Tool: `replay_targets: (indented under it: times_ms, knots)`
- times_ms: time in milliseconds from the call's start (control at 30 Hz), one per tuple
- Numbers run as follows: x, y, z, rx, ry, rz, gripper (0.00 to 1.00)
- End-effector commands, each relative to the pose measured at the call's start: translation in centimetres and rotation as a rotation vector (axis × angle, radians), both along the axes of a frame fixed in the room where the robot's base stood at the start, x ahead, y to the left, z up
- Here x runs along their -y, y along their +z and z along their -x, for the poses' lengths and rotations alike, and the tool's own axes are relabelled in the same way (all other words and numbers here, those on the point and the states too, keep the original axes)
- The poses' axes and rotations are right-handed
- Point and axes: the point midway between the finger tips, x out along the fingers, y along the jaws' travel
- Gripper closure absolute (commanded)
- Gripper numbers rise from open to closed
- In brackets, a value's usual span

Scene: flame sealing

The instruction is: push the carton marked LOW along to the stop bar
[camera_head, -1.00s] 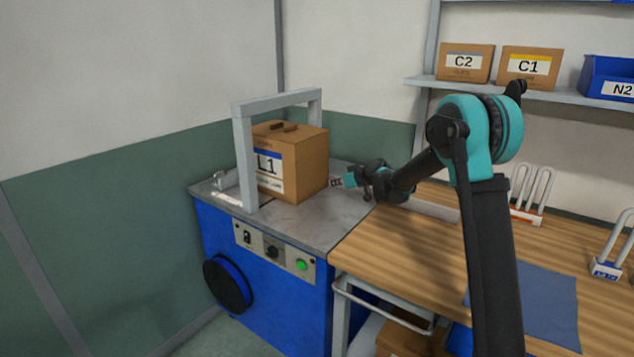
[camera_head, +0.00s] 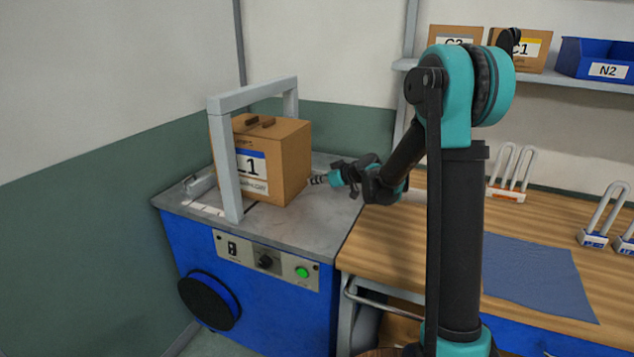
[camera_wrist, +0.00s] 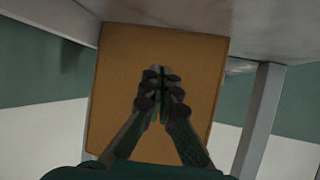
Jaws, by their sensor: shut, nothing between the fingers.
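The brown carton (camera_head: 290,165) stands upright on the grey top of the blue machine (camera_head: 325,210), partly under the grey arch (camera_head: 229,170). Its front label (camera_head: 254,172) has a blue stripe and reads L1; the smaller print is too small to read. The arch's near post hides the label's left edge. My gripper (camera_head: 313,181) is shut and empty at the carton's right face, very close; I cannot tell whether it touches. In the wrist view, my gripper (camera_wrist: 160,72) points at the plain carton face (camera_wrist: 115,75). A low metal bar (camera_head: 201,183) lies at the machine's left end.
A control panel with a green button (camera_head: 302,272) is on the machine's front. A wooden bench (camera_head: 400,245) with a blue mat (camera_head: 540,280) adjoins at right. Shelf cartons (camera_head: 520,48) and a blue bin (camera_head: 598,60) are at the back.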

Motion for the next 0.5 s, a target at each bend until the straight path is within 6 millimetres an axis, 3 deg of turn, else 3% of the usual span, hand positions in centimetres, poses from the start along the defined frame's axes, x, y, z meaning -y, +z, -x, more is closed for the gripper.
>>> replay_targets:
  times_ms: [200,500]
  knots:
    - [-2.5,0.0,-0.9,0.0,0.001,0.0,1.0]
    - [-2.6,0.0,-1.0,-0.001,0.0,-0.001,1.0]
